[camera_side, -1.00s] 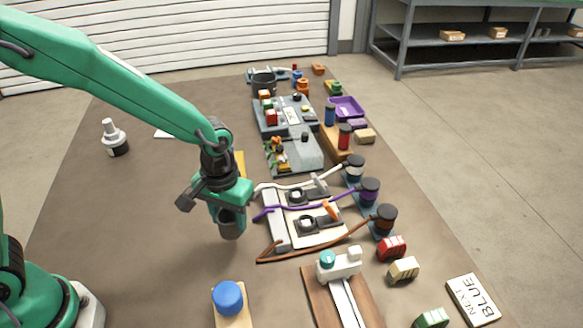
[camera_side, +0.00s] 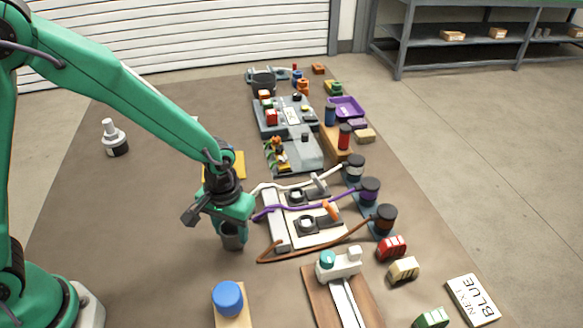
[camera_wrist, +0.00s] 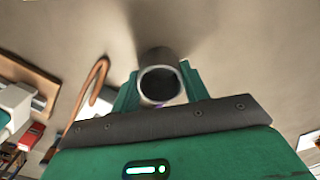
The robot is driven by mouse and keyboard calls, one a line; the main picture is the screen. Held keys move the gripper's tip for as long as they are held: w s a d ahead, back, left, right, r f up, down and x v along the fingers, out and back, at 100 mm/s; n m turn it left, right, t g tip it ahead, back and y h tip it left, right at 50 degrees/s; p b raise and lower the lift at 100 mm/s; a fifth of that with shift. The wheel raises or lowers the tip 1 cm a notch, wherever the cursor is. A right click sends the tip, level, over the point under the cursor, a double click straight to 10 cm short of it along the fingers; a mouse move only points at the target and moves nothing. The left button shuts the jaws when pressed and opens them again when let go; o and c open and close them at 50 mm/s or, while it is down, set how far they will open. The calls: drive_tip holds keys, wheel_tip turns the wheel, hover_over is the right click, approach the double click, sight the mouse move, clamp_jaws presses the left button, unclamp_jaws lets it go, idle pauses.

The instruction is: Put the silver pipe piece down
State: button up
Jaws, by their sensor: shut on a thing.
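The silver pipe piece shows in the wrist view (camera_wrist: 159,82) as a short grey tube with its open end facing the camera. My gripper (camera_wrist: 158,92) is shut on it, with a green finger on each side. In the side view the pipe piece (camera_side: 233,240) hangs below my gripper (camera_side: 232,226), roughly upright. It is low over the brown table (camera_side: 150,225), left of the hose panel. I cannot tell whether its bottom touches the table.
A white panel with white, purple and brown hoses (camera_side: 275,235) stands close on the right. A blue knob on a wooden block (camera_side: 228,298) is in front. A yellow piece (camera_side: 238,165) lies behind my gripper.

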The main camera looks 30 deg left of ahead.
drive_tip(key=o, duration=1.1)
drive_tip(key=shift+f, duration=0.1)
drive_tip(key=shift+c, duration=0.2)
wheel_tip(320, 180, up, 12)
drive_tip(key=shift+r, duration=0.2)
drive_tip(key=s+a+r+m+t, duration=0.1)
drive_tip(key=s+a+r+t, duration=0.4)
drive_tip(key=s+a+r, duration=0.5)
drive_tip(key=s+a, duration=0.2)
drive_tip(key=a, duration=0.2)
drive_tip(key=shift+s+a+r+m+t, duration=0.25)
drive_tip(key=shift+r+m+t, duration=0.05)
drive_tip(key=shift+r+m, duration=0.1)
drive_tip(key=c, duration=0.8)
